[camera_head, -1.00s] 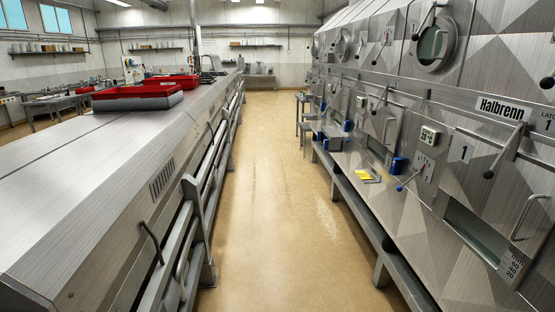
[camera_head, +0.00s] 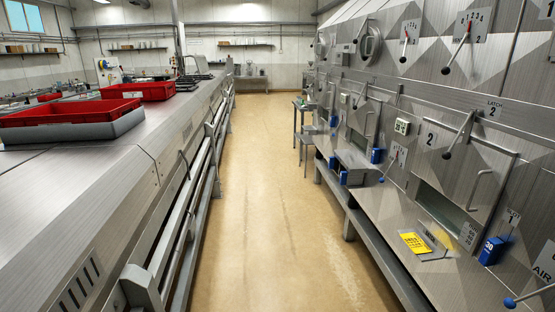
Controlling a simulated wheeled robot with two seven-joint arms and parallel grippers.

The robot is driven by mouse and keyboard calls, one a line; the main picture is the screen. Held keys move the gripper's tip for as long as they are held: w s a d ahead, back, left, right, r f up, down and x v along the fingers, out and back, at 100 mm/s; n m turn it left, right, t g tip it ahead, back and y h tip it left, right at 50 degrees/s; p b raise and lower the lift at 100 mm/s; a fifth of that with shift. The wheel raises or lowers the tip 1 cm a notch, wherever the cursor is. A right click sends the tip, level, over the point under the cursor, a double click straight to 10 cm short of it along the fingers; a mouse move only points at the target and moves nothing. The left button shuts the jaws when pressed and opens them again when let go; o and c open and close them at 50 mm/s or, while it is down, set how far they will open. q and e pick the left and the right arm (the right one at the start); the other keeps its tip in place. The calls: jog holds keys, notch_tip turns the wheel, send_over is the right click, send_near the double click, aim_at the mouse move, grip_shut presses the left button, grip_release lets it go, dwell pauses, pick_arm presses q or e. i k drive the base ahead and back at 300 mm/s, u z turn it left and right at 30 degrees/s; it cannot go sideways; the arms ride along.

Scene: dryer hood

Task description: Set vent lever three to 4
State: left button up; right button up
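Neither of my grippers is in view. Several levers with numbered plates sit on the grey metal hood at the right. Farther levers along the hood are too small to read. I cannot tell which one is vent lever three, and no plate in view legibly reads vent.
A latch 2 lever (camera_head: 458,135) is on a door marked 2. A yellow card (camera_head: 414,242) lies on the ledge below. A blue-knobbed lever (camera_head: 510,302) sticks out at the lower right. A counter with red trays (camera_head: 70,111) runs along the left. The aisle floor (camera_head: 270,200) is clear.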

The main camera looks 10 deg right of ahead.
aim_at(404, 59)
jog(key=i, duration=3.3)
jog(key=z, duration=3.15)
jog(key=k, duration=0.25)
jog(key=u, duration=2)
